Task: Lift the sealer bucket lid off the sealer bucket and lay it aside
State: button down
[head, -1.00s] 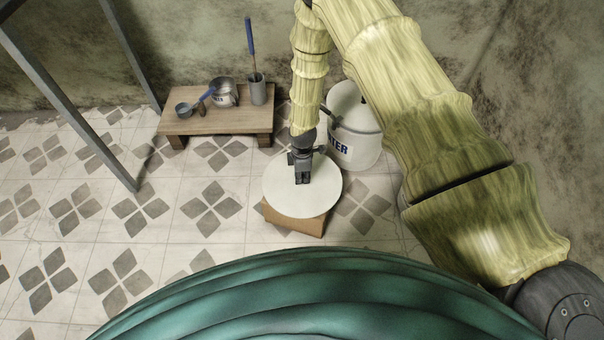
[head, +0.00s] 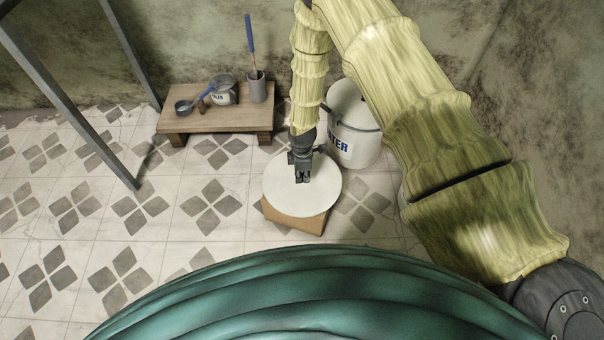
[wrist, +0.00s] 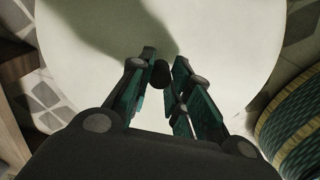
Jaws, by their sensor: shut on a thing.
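The lid is a large, pale round disc (head: 289,200), lying flat as seen from above, and it fills most of the wrist view (wrist: 235,35). My gripper (head: 303,179) points down at the lid's middle. In the wrist view my gripper (wrist: 160,73) has its fingers on both sides of a small dark knob (wrist: 160,74) and is shut on it. A brown box (head: 293,222) shows under the lid's near edge; whether the lid touches it I cannot tell. No bucket directly beneath the lid is visible. Which container is the sealer bucket I cannot tell for sure.
A white bucket (head: 352,118) with letters ending in "TER" stands right behind the lid. A low wooden table (head: 190,122) at the back left holds a small lettered pot (head: 226,97), a cup (head: 183,107) and a grey holder (head: 257,88). Tiled floor left of the lid is clear.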

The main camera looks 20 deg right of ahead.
jog(key=shift+f, duration=0.15)
jog(key=c, duration=1.2)
grip_release()
jog(key=shift+c, duration=0.2)
notch_tip(320, 180, up, 12)
